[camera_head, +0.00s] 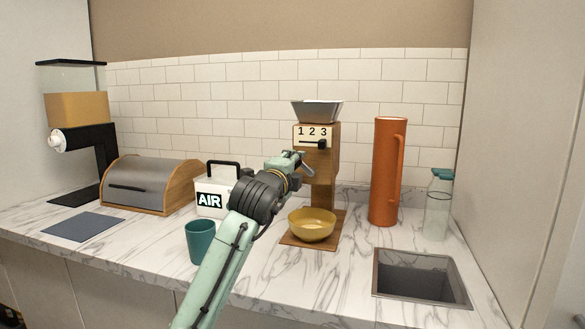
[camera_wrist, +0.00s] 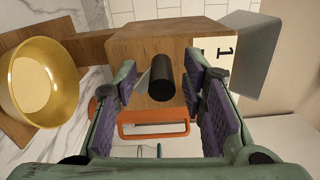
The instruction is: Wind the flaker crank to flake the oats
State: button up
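The wooden flaker (camera_head: 324,170) stands right of centre in the head view, with a grey hopper (camera_head: 317,108) on top and a "1 2 3" label with a dark slider on its front. A yellow bowl (camera_head: 312,226) rests on its base board. My gripper (camera_head: 297,163) is in front of the flaker body, at its left. In the wrist view, my gripper (camera_wrist: 162,80) is open, its purple pads apart. The dark crank handle (camera_wrist: 161,70) appears between the fingers, with gaps on both sides. The rest of the crank is mostly hidden.
An orange jug (camera_head: 386,172) and a glass bottle (camera_head: 438,208) stand right of the flaker, behind a sink (camera_head: 420,279). Left are a teal cup (camera_head: 200,243), an AIR box (camera_head: 208,186), a bread bin (camera_head: 145,185) and a grain dispenser (camera_head: 80,125).

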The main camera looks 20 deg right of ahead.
jog(key=v, duration=1.2)
